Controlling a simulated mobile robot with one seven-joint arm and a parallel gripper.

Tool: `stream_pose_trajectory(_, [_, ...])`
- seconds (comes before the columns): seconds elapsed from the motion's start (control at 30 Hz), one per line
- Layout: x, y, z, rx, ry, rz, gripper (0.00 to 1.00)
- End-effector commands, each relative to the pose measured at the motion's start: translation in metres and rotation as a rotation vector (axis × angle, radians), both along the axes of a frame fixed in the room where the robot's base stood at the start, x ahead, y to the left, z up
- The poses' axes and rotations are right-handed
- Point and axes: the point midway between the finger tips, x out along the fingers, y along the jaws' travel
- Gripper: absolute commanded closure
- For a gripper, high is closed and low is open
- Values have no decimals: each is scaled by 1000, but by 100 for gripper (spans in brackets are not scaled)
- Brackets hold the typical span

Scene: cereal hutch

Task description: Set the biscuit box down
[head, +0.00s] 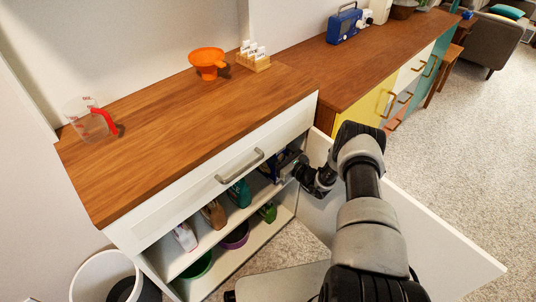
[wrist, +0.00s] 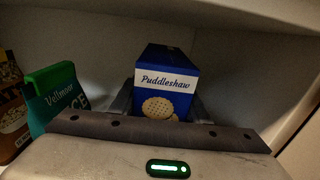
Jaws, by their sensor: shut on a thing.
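The biscuit box (wrist: 166,68) is blue with a white "Puddleshaw" band and pictured biscuits. It stands upright in the middle of the wrist view. My gripper (wrist: 162,107) is shut on it, with a dark finger at each side. In the head view my gripper (head: 285,166) reaches into the right end of the hutch's upper shelf (head: 228,227), under the drawer. Only a bit of the blue box shows there. The box's base is hidden, so I cannot tell whether it touches the shelf.
A green "Vellmoor" packet (wrist: 60,92) and a brown cereal box (wrist: 12,115) stand left of the biscuit box. The open white door (head: 420,225) lies right of my arm. The hutch's side wall (wrist: 300,125) is close on the right. Bowls (head: 235,237) sit on the lower shelf.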

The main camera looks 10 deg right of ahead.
Motion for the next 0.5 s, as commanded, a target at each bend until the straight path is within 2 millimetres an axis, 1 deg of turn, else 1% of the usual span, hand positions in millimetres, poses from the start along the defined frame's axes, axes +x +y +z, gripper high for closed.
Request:
stream_pose_trajectory(0.03, [6,0,-1,-1,-3,2,98])
stream_pose_trajectory(0.17, [15,-1,0,0,-4,1,98])
stream_pose_trajectory(0.23, [23,-1,0,-1,-6,1,98])
stream_pose_trajectory(0.33, [21,0,-21,-1,1,3,98])
stream_pose_trajectory(0.4, [21,-1,-30,0,0,1,98])
stream_pose_trajectory(0.5, [21,-1,-34,1,-1,2,98])
